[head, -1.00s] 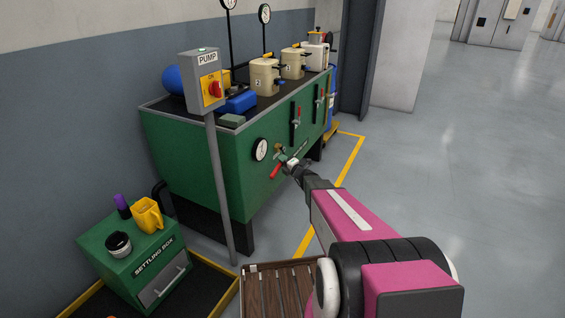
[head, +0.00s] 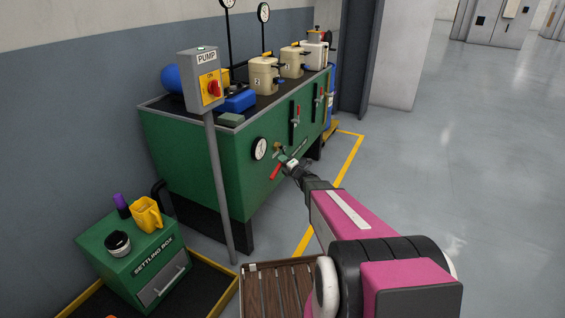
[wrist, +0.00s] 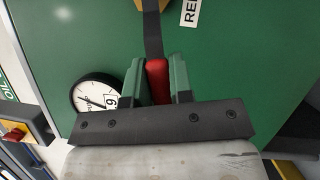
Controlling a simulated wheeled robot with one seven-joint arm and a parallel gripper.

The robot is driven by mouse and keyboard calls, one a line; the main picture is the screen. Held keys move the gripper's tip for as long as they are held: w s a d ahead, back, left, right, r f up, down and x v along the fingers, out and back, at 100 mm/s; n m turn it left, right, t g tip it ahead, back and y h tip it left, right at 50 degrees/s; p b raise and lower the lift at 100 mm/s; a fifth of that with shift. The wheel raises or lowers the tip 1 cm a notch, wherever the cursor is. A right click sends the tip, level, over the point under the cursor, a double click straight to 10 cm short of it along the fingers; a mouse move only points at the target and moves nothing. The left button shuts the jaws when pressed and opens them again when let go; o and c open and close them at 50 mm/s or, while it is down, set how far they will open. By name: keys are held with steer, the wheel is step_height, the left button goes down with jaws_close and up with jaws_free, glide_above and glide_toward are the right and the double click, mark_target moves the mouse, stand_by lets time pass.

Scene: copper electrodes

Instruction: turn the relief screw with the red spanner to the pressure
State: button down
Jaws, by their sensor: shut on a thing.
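The red spanner (head: 275,172) is at the front of the green tank, and its red handle (wrist: 158,80) also shows in the wrist view. My gripper (head: 288,166) is shut on this handle, with a green finger on each side of it. The spanner's dark shank (wrist: 153,35) runs up to a brass part, probably the relief screw (wrist: 150,5), cut off by the top edge. In the head view the brass relief screw (head: 279,148) is small, and the spanner's seat on it is unclear. A round white pressure gauge (head: 259,149) is left of it and shows partly in the wrist view (wrist: 97,95).
The green tank (head: 195,160) carries red-handled valves (head: 295,115) to the right. A pump switch box (head: 203,82) stands on a grey post (head: 222,190) at the left. The settling box (head: 130,260) is lower left. Open floor (head: 450,160) lies right.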

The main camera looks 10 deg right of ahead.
steer(key=shift+s+d, duration=0.25)
steer(key=shift+d, duration=0.05)
stand_by(0.4)
steer(key=shift+w, duration=0.1)
steer(key=n, duration=0.1)
steer(key=n+y, duration=0.1)
steer(key=n, duration=0.1)
steer(key=w+d+n+y, duration=0.1)
steer(key=n, duration=0.1)
steer(key=shift+f, duration=0.15)
steer(key=w+d+f+n+g+y, duration=0.1)
steer(key=w+d+f+n+y, duration=0.1)
steer(key=n, duration=0.7)
steer(key=shift+w+f+y, duration=0.6)
steer(key=shift+f+y, duration=0.5)
steer(key=shift+f, duration=0.45)
steer(key=shift+w+a, duration=0.5)
steer(key=shift+a, duration=0.25)
